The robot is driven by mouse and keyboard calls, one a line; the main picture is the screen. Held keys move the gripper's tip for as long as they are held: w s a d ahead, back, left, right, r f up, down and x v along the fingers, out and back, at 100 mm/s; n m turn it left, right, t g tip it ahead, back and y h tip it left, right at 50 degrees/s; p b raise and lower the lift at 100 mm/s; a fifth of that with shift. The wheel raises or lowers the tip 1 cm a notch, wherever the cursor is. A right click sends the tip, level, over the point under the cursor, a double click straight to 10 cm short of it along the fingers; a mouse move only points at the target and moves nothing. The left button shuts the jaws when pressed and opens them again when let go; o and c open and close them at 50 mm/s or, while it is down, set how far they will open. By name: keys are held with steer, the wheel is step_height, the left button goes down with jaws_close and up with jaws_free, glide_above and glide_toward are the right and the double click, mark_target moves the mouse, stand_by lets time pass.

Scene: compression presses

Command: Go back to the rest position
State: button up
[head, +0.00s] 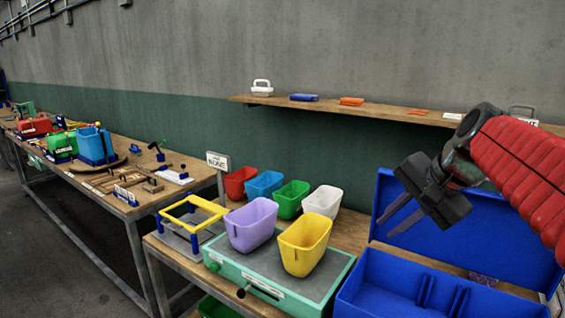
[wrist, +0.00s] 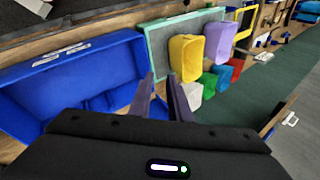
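My gripper (head: 399,213) is raised at the right in the head view, in front of the open lid of a blue case (head: 447,289). Its two fingers stand apart with nothing between them. In the wrist view the gripper fingers (wrist: 162,92) point toward the bins and the blue case (wrist: 79,73) lies to their left. The gripper touches nothing that I can see.
A yellow bin (head: 304,246) and a purple bin (head: 251,226) stand on a green-framed press plate (head: 233,278). Red, blue, green and white bins stand behind. A wall shelf (head: 380,108) holds small items. Another cluttered bench (head: 140,208) runs left.

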steer(key=s+a+f+n+h, duration=0.1)
steer(key=s+a+f+n, duration=0.2)
steer(key=s+f+n, duration=0.2)
steer(key=s+a+f+n+h, duration=0.2)
steer(key=s+f+n, duration=0.3)
steer(key=s+f, duration=0.5)
steer(key=shift+s+a+f+n, duration=0.4)
steer(key=shift+s+a, duration=0.25)
steer(key=shift+s, duration=2.05)
